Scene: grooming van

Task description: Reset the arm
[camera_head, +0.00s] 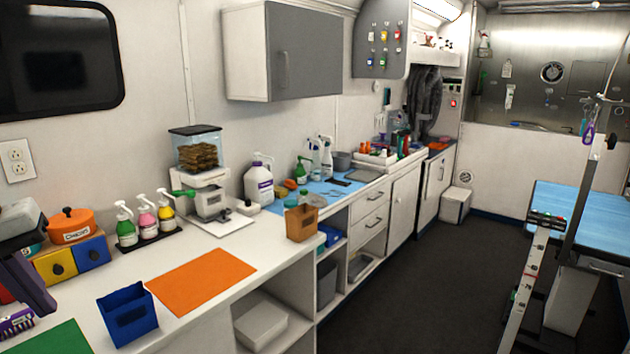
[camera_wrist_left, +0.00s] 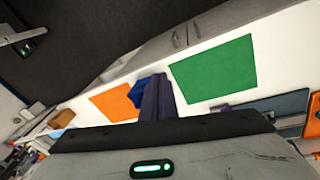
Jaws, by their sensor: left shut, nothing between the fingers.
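My left gripper (camera_head: 42,300) is at the left edge of the head view, above the white counter. Its dark fingers point down and are shut with nothing between them. In the left wrist view the shut fingers (camera_wrist_left: 158,98) reach up from the gripper body, over the counter between the orange mat and the green mat. My right gripper does not show in the head view.
The counter (camera_head: 215,245) holds a blue open box (camera_head: 128,316), an orange mat (camera_head: 202,281), a green mat (camera_head: 48,340), pump bottles (camera_head: 145,218), an orange pot (camera_head: 72,226) and a food dispenser (camera_head: 205,180). A blue-topped table (camera_head: 582,215) stands right. The dark floor (camera_head: 440,270) between is clear.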

